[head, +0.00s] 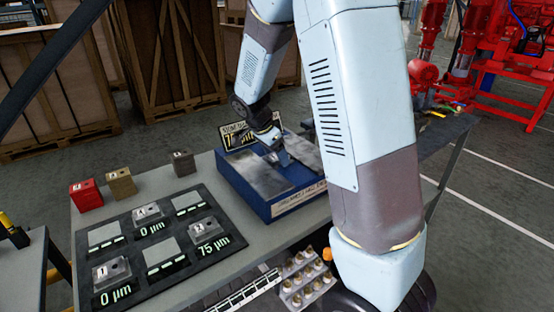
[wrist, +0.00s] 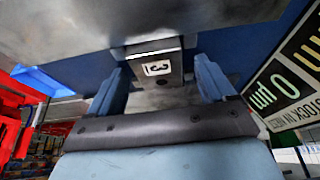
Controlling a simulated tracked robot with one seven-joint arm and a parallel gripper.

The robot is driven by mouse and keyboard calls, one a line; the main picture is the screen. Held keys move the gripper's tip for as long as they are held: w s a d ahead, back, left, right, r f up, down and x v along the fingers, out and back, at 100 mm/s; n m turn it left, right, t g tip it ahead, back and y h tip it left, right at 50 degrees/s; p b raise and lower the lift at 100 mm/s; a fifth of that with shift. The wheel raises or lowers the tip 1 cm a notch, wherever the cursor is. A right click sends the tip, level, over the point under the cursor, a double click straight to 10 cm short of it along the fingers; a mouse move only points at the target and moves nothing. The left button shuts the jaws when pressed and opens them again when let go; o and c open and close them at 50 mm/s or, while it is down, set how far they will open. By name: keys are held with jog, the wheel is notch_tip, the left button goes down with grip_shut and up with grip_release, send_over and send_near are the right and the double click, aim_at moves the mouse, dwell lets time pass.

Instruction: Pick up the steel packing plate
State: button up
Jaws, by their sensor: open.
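A grey steel block (wrist: 160,52) with a white label lies between my gripper's fingers in the wrist view; I take it for the packing plate. My gripper (wrist: 158,72) is open, with one blue finger on each side of it and apparent gaps beside it. In the head view my gripper (head: 279,152) reaches down over the blue tray (head: 298,205), between two grey metal surfaces inside it. The block is not clear there, hidden by the gripper. Whether the fingers touch it I cannot tell.
A black board (head: 190,262) with grey pads and labelled steel blocks lies on the grey table (head: 205,167). Red (head: 86,197), tan (head: 121,184) and dark (head: 183,163) blocks stand behind it. A 75 µm sign (head: 236,134) stands behind the tray. A fittings tray (head: 305,280) is in front.

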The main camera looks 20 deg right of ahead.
aim_at(275, 156)
jog(key=shift+c, duration=0.4)
grip_shut()
dwell(0.4)
jog(key=shift+r, duration=0.1)
jog(key=shift+w+r, duration=0.1)
jog(key=shift+r, duration=0.2)
notch_tip(275, 156, up, 3)
jog(key=shift+f, duration=0.15)
jog(key=s+d+r, duration=0.3)
jog(key=s+r, duration=0.6)
jog(key=s, duration=0.4)
jog(key=shift+s+d+r, duration=0.3)
jog(key=shift+d, duration=0.1)
